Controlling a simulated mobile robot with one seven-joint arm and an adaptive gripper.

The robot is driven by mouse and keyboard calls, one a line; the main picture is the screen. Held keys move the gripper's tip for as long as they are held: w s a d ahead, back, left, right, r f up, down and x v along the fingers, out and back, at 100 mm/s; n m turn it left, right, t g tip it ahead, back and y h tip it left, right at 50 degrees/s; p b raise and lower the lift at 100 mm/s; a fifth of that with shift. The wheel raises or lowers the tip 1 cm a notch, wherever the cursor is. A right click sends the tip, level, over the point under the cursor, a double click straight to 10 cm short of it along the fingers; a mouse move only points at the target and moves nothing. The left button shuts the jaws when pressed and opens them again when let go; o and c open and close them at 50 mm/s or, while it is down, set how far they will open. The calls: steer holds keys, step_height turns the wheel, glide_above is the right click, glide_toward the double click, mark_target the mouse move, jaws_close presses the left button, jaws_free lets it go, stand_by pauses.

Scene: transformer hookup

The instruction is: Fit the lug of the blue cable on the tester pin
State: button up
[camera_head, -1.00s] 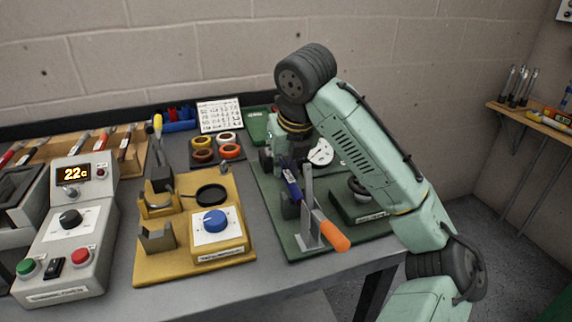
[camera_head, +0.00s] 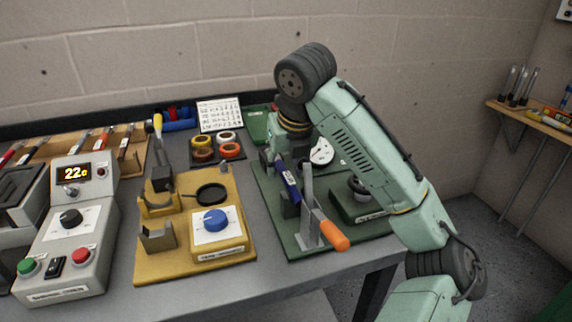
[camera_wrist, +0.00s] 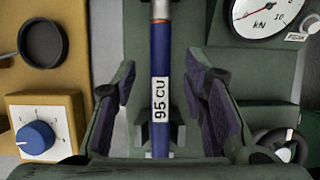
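The blue cable (camera_head: 288,182) is held in the green tester fixture and slants toward the front. In the wrist view the cable (camera_wrist: 161,60) runs upright through the picture, with a white "95 CU" label. A grey metal end, likely the lug (camera_wrist: 160,10), shows at the top edge, cut off by the frame. My gripper (camera_wrist: 163,88) is open, with one finger on each side of the cable and a gap on both sides. In the head view my arm partly hides the gripper. I cannot make out the tester pin.
The green tester board (camera_head: 292,243) carries a lever with an orange handle (camera_head: 330,235) and a kN dial (camera_wrist: 268,14). A yellow board (camera_head: 180,268) with a blue knob (camera_head: 215,219) stands to the left. A grey control box (camera_head: 68,245) is farther left.

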steer(key=shift+r+p, duration=1.95)
steer(key=shift+r, duration=0.5)
steer(key=v, duration=1.2)
steer(key=shift+s+f, duration=0.15)
